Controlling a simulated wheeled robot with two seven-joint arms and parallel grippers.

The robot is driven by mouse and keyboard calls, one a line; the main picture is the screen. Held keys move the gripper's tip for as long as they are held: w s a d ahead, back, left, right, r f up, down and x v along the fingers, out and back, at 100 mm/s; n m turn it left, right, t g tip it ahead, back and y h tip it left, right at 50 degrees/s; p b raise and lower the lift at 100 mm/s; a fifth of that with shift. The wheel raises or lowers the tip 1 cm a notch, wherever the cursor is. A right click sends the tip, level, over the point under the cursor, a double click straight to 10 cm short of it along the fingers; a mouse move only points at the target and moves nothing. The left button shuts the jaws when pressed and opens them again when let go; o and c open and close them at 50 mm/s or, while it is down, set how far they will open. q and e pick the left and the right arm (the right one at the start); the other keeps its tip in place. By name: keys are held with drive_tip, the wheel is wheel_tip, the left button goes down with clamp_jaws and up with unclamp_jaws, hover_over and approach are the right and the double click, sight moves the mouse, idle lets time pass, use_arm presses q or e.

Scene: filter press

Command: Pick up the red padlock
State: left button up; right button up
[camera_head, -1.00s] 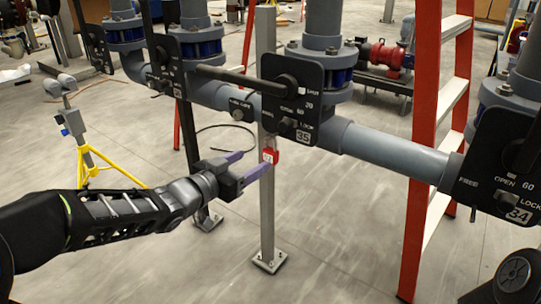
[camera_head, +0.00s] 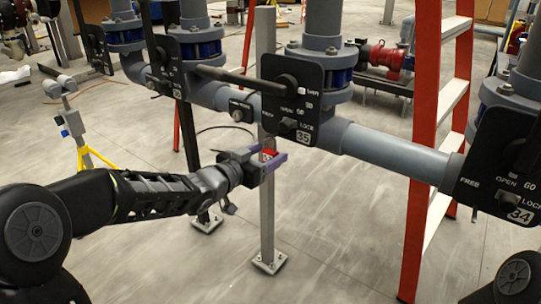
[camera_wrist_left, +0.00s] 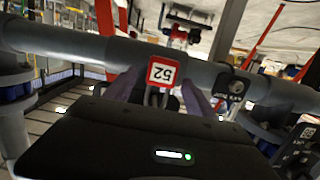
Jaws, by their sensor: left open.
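The red padlock (camera_head: 269,153) hangs beneath the valve plate marked 35, by the grey upright post. In the left wrist view the padlock (camera_wrist_left: 163,71) shows a white label reading 52, upside down, with a red border. My left gripper (camera_head: 271,156) is open, with its purple fingers on either side of the padlock. In the wrist view the two fingers flank it, with visible gaps. The fingers partly hide the padlock in the head view. My right gripper is not in view.
The black valve plate 35 (camera_head: 291,100) and its long handle (camera_head: 228,78) are just above my gripper. A grey pipe (camera_head: 390,153) runs right to plate 34 (camera_head: 505,165). A red ladder (camera_head: 424,130) stands to the right. The post (camera_head: 267,220) rises from the floor.

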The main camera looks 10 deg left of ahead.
use_arm(q)
drive_tip(key=shift+c, duration=0.4)
clamp_jaws()
idle(0.7)
